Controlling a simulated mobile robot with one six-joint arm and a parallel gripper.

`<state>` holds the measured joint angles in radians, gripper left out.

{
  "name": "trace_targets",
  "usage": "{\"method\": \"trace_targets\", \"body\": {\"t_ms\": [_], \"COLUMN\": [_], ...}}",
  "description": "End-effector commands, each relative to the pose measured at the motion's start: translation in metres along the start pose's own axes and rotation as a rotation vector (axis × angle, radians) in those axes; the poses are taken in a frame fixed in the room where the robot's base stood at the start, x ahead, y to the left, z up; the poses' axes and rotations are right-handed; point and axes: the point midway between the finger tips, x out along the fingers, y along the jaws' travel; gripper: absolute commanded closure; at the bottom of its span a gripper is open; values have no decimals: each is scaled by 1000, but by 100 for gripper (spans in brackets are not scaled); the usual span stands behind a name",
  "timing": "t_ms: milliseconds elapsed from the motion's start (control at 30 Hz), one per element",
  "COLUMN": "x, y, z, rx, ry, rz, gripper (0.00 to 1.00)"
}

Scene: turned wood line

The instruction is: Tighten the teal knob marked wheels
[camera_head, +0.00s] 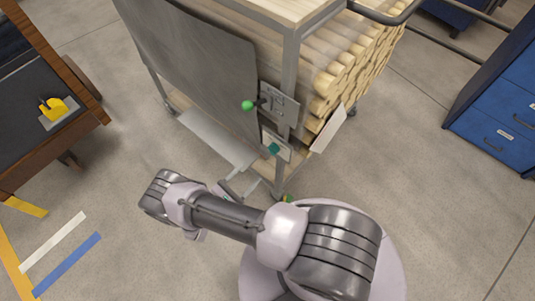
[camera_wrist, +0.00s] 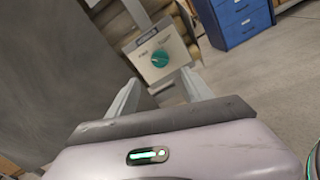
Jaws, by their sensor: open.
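The teal knob (camera_wrist: 160,58) sits on a pale plate (camera_wrist: 146,46) with a dark label strip at its top; the small print is too blurred to read. In the head view the teal knob (camera_head: 274,148) is low on the cart's corner post. My gripper (camera_wrist: 161,78) is open and empty. Its two fingers point toward the plate, with the knob between and beyond their tips, apparently not touching. In the head view my arm partly hides the gripper.
The cart carries stacked wooden rods (camera_head: 330,75) and a dark side panel (camera_head: 200,70). A green-tipped lever (camera_head: 247,105) sticks out above the knob. Blue drawers (camera_head: 505,95) stand right, a bench (camera_head: 45,145) left.

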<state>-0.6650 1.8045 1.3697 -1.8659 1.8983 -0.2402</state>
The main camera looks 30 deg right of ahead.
Motion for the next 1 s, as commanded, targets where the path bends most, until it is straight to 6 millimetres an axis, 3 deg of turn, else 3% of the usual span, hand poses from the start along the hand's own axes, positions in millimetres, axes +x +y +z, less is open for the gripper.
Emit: {"method": "trace_targets", "body": {"t_ms": [200,400,567,833,1000], "x": [66,104,116,117,117], "y": [-3,-2,-1,-1,-1], "z": [-2,-2,-1,0,0], "rx": [-1,-2,-1,-1,-1], "ry": [-2,0,1,1,1], "rz": [-8,-5,-3,-2,-2], "gripper": [41,41,41,43,76]}}
